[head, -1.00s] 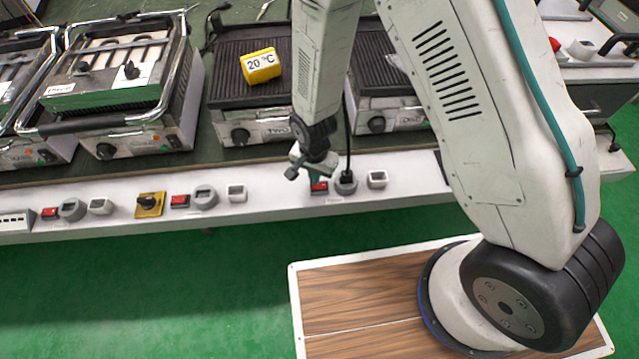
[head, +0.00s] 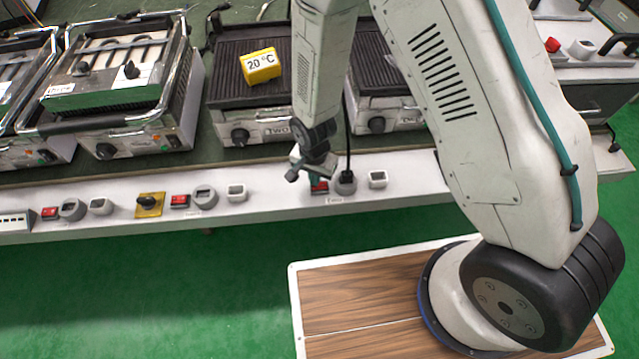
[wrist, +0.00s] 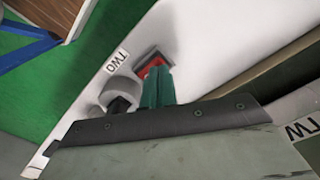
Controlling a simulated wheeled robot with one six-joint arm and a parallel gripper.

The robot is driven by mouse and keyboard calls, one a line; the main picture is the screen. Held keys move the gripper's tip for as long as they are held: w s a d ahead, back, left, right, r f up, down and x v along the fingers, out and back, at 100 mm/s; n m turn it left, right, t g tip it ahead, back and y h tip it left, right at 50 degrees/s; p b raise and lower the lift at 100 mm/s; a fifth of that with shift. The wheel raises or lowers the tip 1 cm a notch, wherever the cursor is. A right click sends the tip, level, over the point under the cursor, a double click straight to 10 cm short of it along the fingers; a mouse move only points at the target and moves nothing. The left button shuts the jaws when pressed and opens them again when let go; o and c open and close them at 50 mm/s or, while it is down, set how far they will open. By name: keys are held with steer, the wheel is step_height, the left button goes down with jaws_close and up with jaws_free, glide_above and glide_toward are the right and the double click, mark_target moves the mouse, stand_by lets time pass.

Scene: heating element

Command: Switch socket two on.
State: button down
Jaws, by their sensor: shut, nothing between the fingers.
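Socket two (wrist: 118,92) is a round grey outlet with a black plug in it, next to a "TWO" label in the wrist view. It also shows on the white front ledge in the head view (head: 345,184). Its red switch (wrist: 152,66) sits beside it, partly hidden by my gripper. My gripper (wrist: 158,84), with teal fingertips, is shut and empty, with its tips at or just over the red switch. I cannot tell whether they press it. In the head view, my gripper (head: 317,180) points down at the same switch (head: 319,189).
The ledge also carries other red switches (head: 180,201), grey sockets (head: 204,197) and a yellow-plated rotary knob (head: 149,204). Behind stand several grills, with a yellow "20 °C" block (head: 262,66) on grill two (head: 232,94). The green floor (head: 150,290) in front is clear.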

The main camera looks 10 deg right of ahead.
steer(key=shift+f, duration=0.5)
steer(key=shift+r, duration=3.5)
steer(key=shift+s+d+n, duration=0.1)
steer(key=shift+s+n, duration=0.15)
steer(key=shift+n, duration=0.05)
steer(key=s+d+r+n, duration=0.2)
steer(key=s+d+r, duration=0.4)
steer(key=r, duration=0.6)
steer(key=s+d+r+n+t, duration=0.1)
steer(key=s+d+r, duration=0.5)
steer(key=r, duration=0.7)
steer(key=s+d+r+n, duration=0.2)
steer(key=s+d+r, duration=0.5)
steer(key=r, duration=0.5)
steer(key=shift+d+r+n, duration=0.35)
steer(key=shift+d+n, duration=0.05)
steer(key=shift+d, duration=0.35)
